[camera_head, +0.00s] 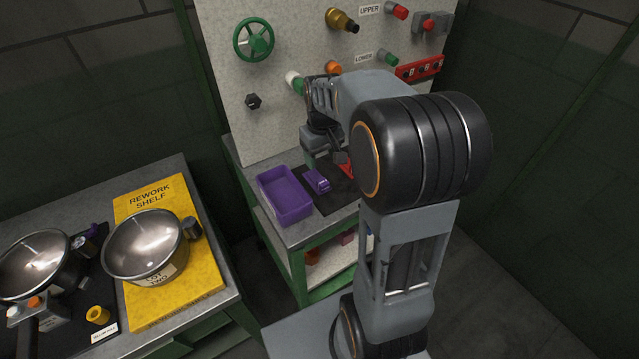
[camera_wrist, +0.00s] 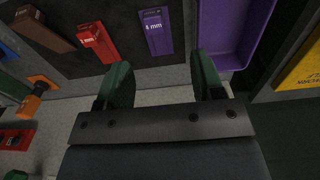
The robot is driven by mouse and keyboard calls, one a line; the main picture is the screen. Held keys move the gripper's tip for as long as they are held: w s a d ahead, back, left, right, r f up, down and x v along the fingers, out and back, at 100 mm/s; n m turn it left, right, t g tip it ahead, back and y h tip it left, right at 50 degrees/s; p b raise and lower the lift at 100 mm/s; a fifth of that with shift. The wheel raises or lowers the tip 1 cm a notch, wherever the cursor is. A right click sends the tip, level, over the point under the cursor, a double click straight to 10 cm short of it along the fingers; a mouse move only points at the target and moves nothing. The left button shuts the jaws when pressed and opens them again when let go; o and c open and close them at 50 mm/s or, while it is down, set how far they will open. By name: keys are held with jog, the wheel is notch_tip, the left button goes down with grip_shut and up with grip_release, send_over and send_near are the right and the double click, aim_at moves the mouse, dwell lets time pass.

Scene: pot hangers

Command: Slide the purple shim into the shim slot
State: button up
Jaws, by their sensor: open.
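The purple shim (camera_head: 316,181) lies on the dark mat of the bench, just right of the purple bin. In the wrist view the purple shim (camera_wrist: 155,32) is marked in mm and lies beyond the fingertips, roughly centred between them. My gripper (camera_wrist: 162,75) is open, with two green-black fingers apart and nothing between them. In the head view my gripper (camera_head: 330,148) is partly hidden by my arm, behind the shim and close to the panel. I cannot make out the shim slot in either view.
The purple bin (camera_head: 285,195) stands left of the shim. A red shim (camera_wrist: 97,42) and a brown shim (camera_wrist: 42,28) lie alongside it. The upright panel (camera_head: 290,50) carries a green handwheel (camera_head: 254,39) and several knobs. A yellow rework shelf (camera_head: 180,290) with a metal pot is at left.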

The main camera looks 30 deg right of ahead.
send_over(324, 183)
notch_tip(324, 183, down, 6)
jog(key=shift+f, duration=0.15)
jog(key=shift+f+p, duration=0.4)
jog(key=shift+f, duration=2.95)
jog(key=shift+c, duration=0.2)
jog(key=c, duration=1)
jog(key=shift+o, duration=0.2)
jog(key=shift+r, duration=0.15)
